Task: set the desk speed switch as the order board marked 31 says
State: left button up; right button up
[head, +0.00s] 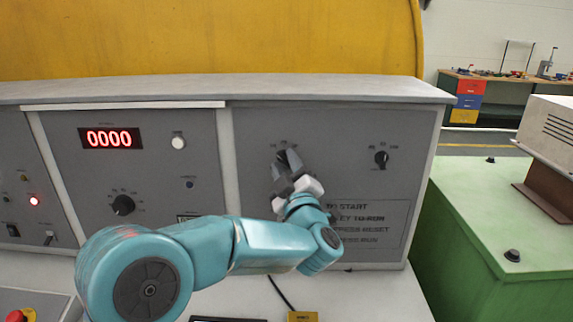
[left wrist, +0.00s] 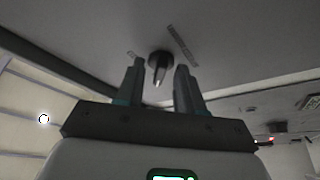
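A grey control desk panel (head: 330,130) stands in front of me with several black rotary knobs. My left gripper (head: 286,164) reaches up to the upper knob (head: 282,155) on the right-hand panel and partly covers it. In the left wrist view this black knob (left wrist: 159,62) with a pale pointer shows between the two fingers of the left gripper (left wrist: 160,72). The fingers are apart, with a gap on each side of the knob. Its small scale marks are too blurred to read. No order board marked 31 is in view. My right gripper is not in view.
Another knob (head: 381,159) is to the right on the same panel, and one (head: 123,204) on the middle panel under a red 0000 display (head: 110,138). A red emergency button (head: 20,315) is at lower left. A green cabinet (head: 490,230) stands at right.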

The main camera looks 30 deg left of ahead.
pick_arm(q)
jog(key=shift+s, duration=0.1)
grip_shut()
jog(key=shift+r, duration=0.1)
jog(key=m+t+b, duration=0.1)
jog(key=m, duration=0.1)
jog(key=m+t+h+b, duration=0.1)
jog(key=m+b, duration=0.1)
jog(key=shift+s+a+m, duration=0.1)
jog(key=shift+a+m, duration=0.05)
jog(key=shift+m, duration=0.15)
jog(key=m+t+b, duration=0.1)
jog(key=m, duration=0.1)
jog(key=m+h+b, duration=0.1)
jog(key=m, duration=0.1)
jog(key=shift+s+a+t, duration=0.1)
jog(key=shift+t, duration=0.3)
jog(key=shift+a+m+t+h+b, duration=0.1)
jog(key=shift+m+t+h+b, duration=0.45)
jog(key=shift+m, duration=1.25)
jog(key=shift+r+h, duration=0.1)
jog(key=shift+h, duration=0.25)
